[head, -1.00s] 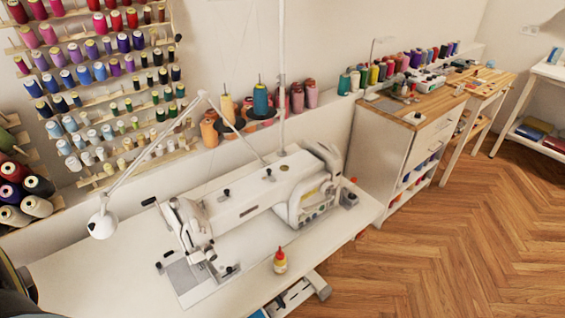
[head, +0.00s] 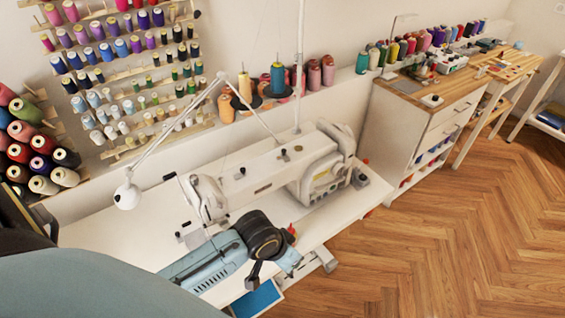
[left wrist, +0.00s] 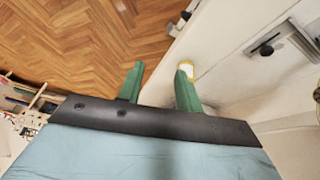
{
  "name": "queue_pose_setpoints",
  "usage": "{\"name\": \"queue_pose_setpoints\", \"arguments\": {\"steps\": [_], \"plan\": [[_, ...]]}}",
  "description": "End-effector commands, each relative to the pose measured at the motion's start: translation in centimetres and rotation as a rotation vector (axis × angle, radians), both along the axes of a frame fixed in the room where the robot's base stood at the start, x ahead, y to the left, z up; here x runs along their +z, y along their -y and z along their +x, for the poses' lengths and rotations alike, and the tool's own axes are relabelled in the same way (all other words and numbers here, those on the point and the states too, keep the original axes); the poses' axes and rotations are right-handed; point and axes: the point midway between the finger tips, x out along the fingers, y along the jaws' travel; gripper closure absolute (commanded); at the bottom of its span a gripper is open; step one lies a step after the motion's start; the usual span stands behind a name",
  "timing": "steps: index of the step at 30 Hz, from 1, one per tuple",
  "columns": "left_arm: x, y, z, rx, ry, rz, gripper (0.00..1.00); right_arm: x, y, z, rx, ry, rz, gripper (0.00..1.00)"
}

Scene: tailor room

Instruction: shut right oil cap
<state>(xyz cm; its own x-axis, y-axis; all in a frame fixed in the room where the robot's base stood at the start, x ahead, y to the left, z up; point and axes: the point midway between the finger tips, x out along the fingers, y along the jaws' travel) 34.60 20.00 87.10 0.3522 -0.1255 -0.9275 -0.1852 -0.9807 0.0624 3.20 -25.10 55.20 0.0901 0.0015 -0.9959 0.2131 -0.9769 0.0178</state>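The white sewing machine (head: 262,172) stands on the white table. Two small dark fittings sit on top of its arm, a left one (head: 239,174) and a right one (head: 284,155); whether either is an open oil cap is too small to tell. A red tip (head: 291,230), apparently of the small bottle, shows behind my left wrist. My left gripper (left wrist: 158,82) has its green fingers apart with nothing between them, above the table edge in the left wrist view. It is in front of the machine, apart from the fittings. My right gripper is out of view.
A white lamp (head: 127,194) arches over the left of the white table (head: 95,225). Thread cones (head: 278,76) stand behind the machine. A white cabinet (head: 405,130) stands to its right. Wooden floor (head: 450,230) is open at the right.

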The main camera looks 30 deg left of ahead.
Motion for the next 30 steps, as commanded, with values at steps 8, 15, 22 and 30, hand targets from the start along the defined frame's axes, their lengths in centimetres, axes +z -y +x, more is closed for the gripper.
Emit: {"name": "queue_pose_setpoints", "arguments": {"steps": [8,15,22,30], "plan": [[8.4,-2.1,8.7,0.036,0.039,-0.002,0.65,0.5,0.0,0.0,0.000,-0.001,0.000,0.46],[17.8,-7.7,14.0,0.191,0.031,0.044,0.65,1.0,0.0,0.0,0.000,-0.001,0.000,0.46],[24.2,-12.4,15.5,0.356,0.018,0.063,0.65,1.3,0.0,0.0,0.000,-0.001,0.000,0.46],[24.7,-13.7,15.9,0.409,0.008,0.063,0.65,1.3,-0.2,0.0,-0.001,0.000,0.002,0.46]]}}
